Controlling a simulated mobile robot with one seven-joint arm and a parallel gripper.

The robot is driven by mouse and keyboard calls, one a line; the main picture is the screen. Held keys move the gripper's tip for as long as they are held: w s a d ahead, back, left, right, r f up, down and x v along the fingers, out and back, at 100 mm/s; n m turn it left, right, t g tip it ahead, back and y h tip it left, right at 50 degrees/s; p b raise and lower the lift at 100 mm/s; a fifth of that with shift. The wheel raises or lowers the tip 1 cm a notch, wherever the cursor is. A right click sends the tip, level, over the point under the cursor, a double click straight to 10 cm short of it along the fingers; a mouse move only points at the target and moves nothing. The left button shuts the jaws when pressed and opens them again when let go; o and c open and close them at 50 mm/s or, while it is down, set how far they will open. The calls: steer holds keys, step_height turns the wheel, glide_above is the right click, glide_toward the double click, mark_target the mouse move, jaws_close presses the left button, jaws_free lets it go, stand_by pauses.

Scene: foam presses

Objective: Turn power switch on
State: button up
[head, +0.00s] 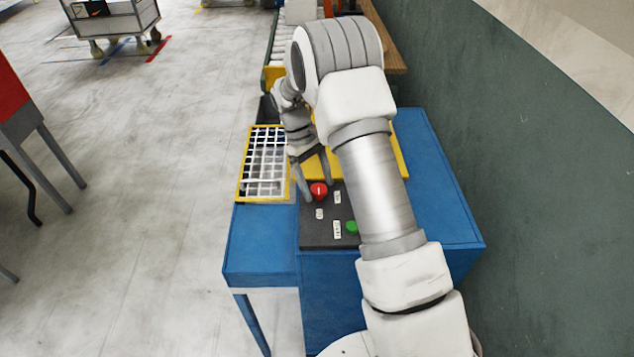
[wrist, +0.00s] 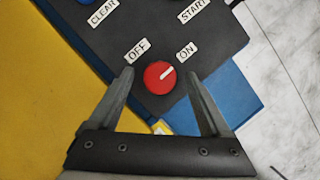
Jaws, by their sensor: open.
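The power switch is a round red knob (wrist: 159,77) with a white pointer mark. It sits on a dark control panel (wrist: 165,25) and also shows in the head view (head: 318,191). In the wrist view the mark points to the upper right, toward the ON label (wrist: 187,53). The OFF label (wrist: 138,49) is at the knob's upper left. My gripper (wrist: 159,73) is open, with one finger on each side of the knob and visible gaps between. In the head view my gripper (head: 319,187) is over the panel at the knob.
A green button (head: 352,227) is on the panel near my arm. The wrist view shows CLEAR (wrist: 103,12) and START (wrist: 194,10) labels. A yellow-framed white grid (head: 265,165) is left of the panel, on a blue machine (head: 262,245). A dark green wall stands at right.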

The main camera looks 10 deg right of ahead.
steer(key=v, duration=1.7)
steer(key=shift+w, duration=0.2)
steer(key=shift+a+r, duration=0.1)
steer(key=shift+r, duration=0.05)
